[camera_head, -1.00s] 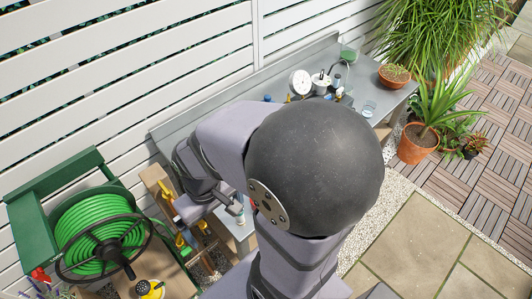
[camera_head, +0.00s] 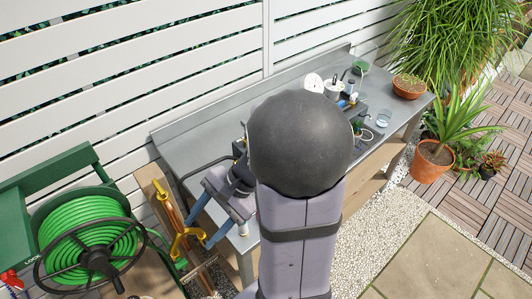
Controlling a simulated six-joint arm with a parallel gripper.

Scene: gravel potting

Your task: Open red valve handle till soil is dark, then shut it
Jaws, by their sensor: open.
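I cannot make out a red valve handle on the bench. My large dark arm joint covers the middle of the bench, and what lies behind it is hidden. My gripper (camera_head: 207,226) is open, with two blue-grey fingers apart and nothing seen between them. It is over the front left end of the grey metal bench (camera_head: 185,150). A round white gauge (camera_head: 314,82) and small fittings stand at the back of the bench, right of the joint. A small green plant (camera_head: 358,127) shows beside the joint. I cannot tell which soil is the task's, or its shade.
A green hose reel (camera_head: 90,240) stands at left, with a red object (camera_head: 12,283) at the edge. Yellow-handled tools (camera_head: 183,243) stand close left of my gripper. A cactus bowl (camera_head: 408,86) and clear dish (camera_head: 384,117) sit on the bench's right end, which has some free surface.

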